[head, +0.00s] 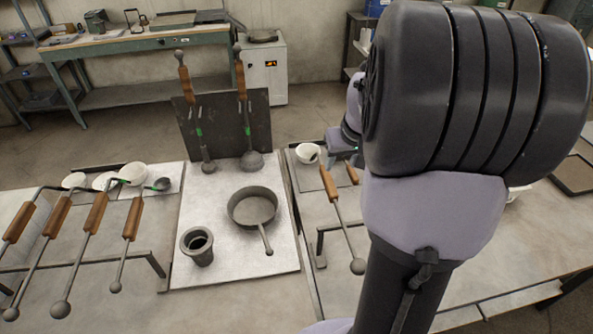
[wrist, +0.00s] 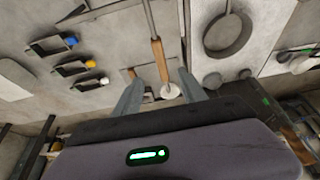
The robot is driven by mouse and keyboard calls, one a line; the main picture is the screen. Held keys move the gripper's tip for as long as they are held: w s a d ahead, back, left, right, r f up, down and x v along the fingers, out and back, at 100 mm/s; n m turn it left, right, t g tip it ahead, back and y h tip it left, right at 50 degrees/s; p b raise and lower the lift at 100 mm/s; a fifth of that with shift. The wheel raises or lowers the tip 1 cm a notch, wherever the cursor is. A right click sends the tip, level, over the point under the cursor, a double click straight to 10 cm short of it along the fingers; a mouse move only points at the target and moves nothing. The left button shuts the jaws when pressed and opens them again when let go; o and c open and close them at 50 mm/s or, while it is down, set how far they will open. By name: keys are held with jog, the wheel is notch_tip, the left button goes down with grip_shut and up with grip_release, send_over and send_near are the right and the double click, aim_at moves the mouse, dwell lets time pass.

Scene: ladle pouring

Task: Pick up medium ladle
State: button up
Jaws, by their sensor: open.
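Several ladles with wooden handles are in view; I cannot tell for sure which is the medium one. In the head view, a ladle (head: 330,183) with a white bowl lies across the right rack, its rod pointing to the front. A second wooden handle (head: 352,174) beside it is partly hidden by my arm. In the wrist view, my gripper (wrist: 160,78) is open and empty. A wooden handle (wrist: 160,60) and a white bowl (wrist: 170,91) show between its fingers, with no clear contact. In the head view, my arm hides most of the gripper.
Several ladles (head: 97,212) lie on the left rack. Two long ladles (head: 243,85) lean on a dark board (head: 217,125). A pan (head: 252,207) and a dark pot (head: 197,246) stand on the middle plate. Blue, yellow and white knobs (wrist: 90,64) show in the wrist view.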

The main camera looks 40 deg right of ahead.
jog(key=b, duration=0.3)
send_near(331, 185)
jog(key=x, duration=0.5)
jog(key=shift+w+a, duration=0.1)
jog(key=shift+a, duration=0.1)
jog(key=b+x, duration=0.1)
jog(key=x, duration=0.1)
jog(key=b+x, duration=0.1)
jog(key=x, duration=0.2)
jog(key=shift+d+f+b, duration=0.15)
jog(key=shift+d+b, duration=0.05)
jog(key=shift+b, duration=0.1)
jog(key=shift+c, duration=1.1)
grip_shut()
